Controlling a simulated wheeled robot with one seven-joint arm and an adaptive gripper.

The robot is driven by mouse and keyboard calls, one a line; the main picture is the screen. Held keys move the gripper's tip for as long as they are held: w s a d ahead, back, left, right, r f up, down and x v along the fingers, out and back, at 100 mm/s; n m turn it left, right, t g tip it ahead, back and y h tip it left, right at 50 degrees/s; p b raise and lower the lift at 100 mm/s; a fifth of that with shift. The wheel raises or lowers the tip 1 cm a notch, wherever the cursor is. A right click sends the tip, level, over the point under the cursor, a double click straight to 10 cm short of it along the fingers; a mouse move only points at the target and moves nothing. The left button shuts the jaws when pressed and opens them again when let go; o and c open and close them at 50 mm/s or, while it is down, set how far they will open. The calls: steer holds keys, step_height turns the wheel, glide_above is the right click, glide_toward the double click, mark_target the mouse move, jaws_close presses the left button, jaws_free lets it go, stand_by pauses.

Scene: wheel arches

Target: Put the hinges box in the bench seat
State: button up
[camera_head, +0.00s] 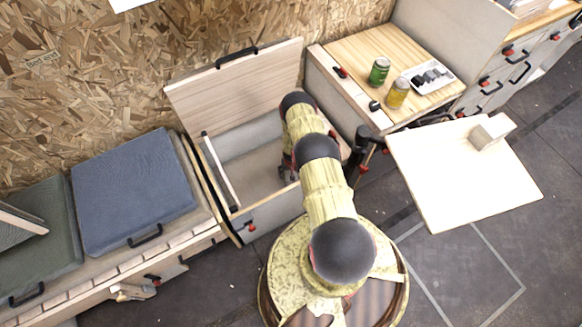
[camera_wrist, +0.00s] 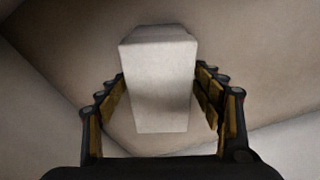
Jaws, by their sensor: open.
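The bench seat (camera_head: 263,212) stands open, its wooden lid (camera_head: 240,85) raised against the wall. My arm reaches down into its compartment, and my gripper (camera_head: 288,173) is inside, partly hidden by the arm. In the wrist view a plain pale box (camera_wrist: 160,85), seemingly the hinges box, lies between the fingers of my gripper (camera_wrist: 160,95). The fingers are open, with gaps at both sides of the box. It appears to rest on the compartment floor (camera_wrist: 60,50). The head view does not show this box behind my arm. No label is readable.
A pale table (camera_head: 455,190) at the right carries another small pale block (camera_head: 492,131). A wooden-topped cabinet holds a green can (camera_head: 379,71), a yellow can (camera_head: 397,93) and a tray (camera_head: 428,77). A blue cushion (camera_head: 135,188) lies left of the compartment.

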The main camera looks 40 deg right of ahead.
steer(key=r+p, duration=0.1)
steer(key=r, duration=0.2)
steer(key=r+p, duration=0.2)
steer(key=r, duration=0.1)
steer(key=s+a+r+p, duration=0.1)
steer(key=r+p, duration=0.1)
steer(key=r, duration=0.2)
steer(key=shift+s+r, duration=0.1)
